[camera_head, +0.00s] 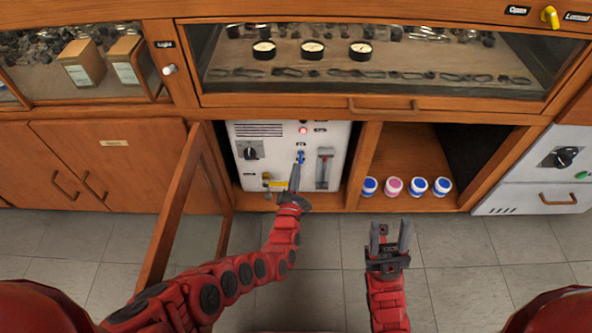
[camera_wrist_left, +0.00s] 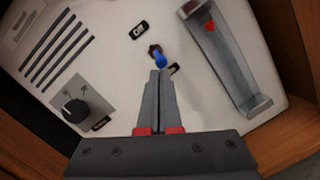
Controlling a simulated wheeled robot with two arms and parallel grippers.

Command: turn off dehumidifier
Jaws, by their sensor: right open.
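The dehumidifier seems to be the white panel unit (camera_head: 265,170) inside the open lower cabinet. On its front are a lit red lamp (camera_head: 303,131), a small switch with a blue tip (camera_head: 301,155), a black knob (camera_head: 250,150) and a clear upright gauge (camera_head: 324,168). My left gripper (camera_head: 295,172) points at the switch with its fingers together. In the left wrist view the blue switch tip (camera_wrist_left: 160,60) shows just beyond the fingertips; I cannot tell whether they touch. One label beside the switch is partly hidden. My right gripper (camera_head: 390,232) is open and empty above the floor.
An open wooden cabinet door (camera_head: 172,205) stands left of my left forearm. A glass-fronted case (camera_head: 370,60) is above. The floor (camera_head: 480,260) at the right is clear.

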